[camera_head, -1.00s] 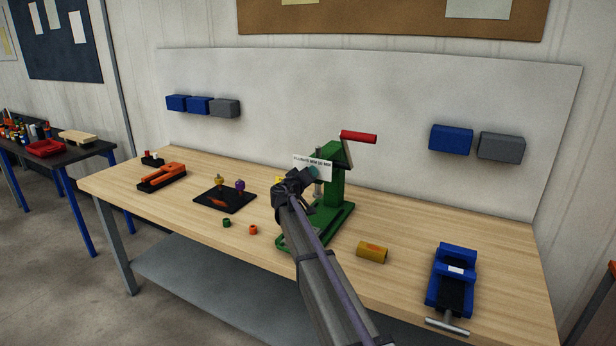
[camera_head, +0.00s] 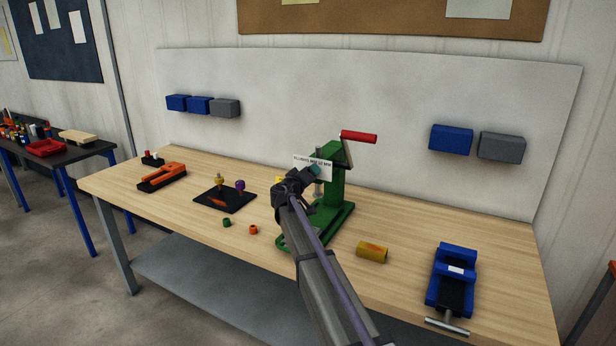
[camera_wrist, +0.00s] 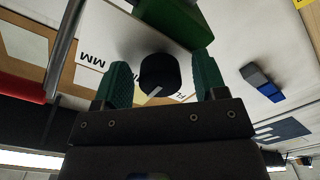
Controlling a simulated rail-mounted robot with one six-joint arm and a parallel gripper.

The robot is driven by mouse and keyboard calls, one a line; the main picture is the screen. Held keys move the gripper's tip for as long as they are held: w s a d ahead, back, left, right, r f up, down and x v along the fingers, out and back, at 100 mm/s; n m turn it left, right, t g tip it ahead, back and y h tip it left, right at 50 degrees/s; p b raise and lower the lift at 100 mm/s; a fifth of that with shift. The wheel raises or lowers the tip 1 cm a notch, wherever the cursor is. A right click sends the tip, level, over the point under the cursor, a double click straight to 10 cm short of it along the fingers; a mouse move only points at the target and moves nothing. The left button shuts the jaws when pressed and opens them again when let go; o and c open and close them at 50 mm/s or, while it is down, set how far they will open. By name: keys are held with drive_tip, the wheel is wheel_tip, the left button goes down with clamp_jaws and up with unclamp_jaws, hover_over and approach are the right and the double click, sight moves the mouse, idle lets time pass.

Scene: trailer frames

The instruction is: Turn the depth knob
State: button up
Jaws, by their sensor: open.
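The depth knob (camera_wrist: 160,75) is a round black knob with a pale mark on its face, seen in the wrist view. It sits between the two green fingers of my gripper (camera_wrist: 163,82), with a gap on each side, so the gripper is open around it. In the head view my gripper (camera_head: 312,172) is at the front of the green press (camera_head: 335,185), just below the white label (camera_head: 310,164). The knob is hidden there behind my gripper and arm.
A red-handled lever (camera_head: 358,137) sticks out from the press top. A yellow cylinder (camera_head: 373,252) and a blue vise (camera_head: 452,280) are to the right. A black plate (camera_head: 225,201) with two small knobbed pieces and an orange clamp (camera_head: 162,178) are to the left.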

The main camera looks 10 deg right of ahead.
drive_tip(key=v, duration=1)
drive_tip(key=shift+s+a, duration=0.15)
drive_tip(key=shift+s, duration=0.2)
drive_tip(key=s+d+f+g+y, duration=0.1)
drive_tip(key=s+d+f+g, duration=0.2)
drive_tip(key=s, duration=0.4)
drive_tip(key=s+d+f+m+g+y, duration=0.1)
drive_tip(key=s+f+g, duration=0.2)
drive_tip(key=s+f, duration=0.3)
drive_tip(key=s+d+f+g+y, duration=0.2)
drive_tip(key=s+f+g, duration=0.15)
drive_tip(key=s, duration=0.45)
drive_tip(key=s+f+g+y, duration=0.2)
drive_tip(key=s+y, duration=0.1)
drive_tip(key=s, duration=0.8)
drive_tip(key=s+f+g+y, duration=0.2)
drive_tip(key=s+y, duration=0.1)
drive_tip(key=s, duration=0.8)
drive_tip(key=shift+f+m+g+y, duration=0.25)
drive_tip(key=shift+m+g+y, duration=0.05)
drive_tip(key=shift+g+y, duration=0.1)
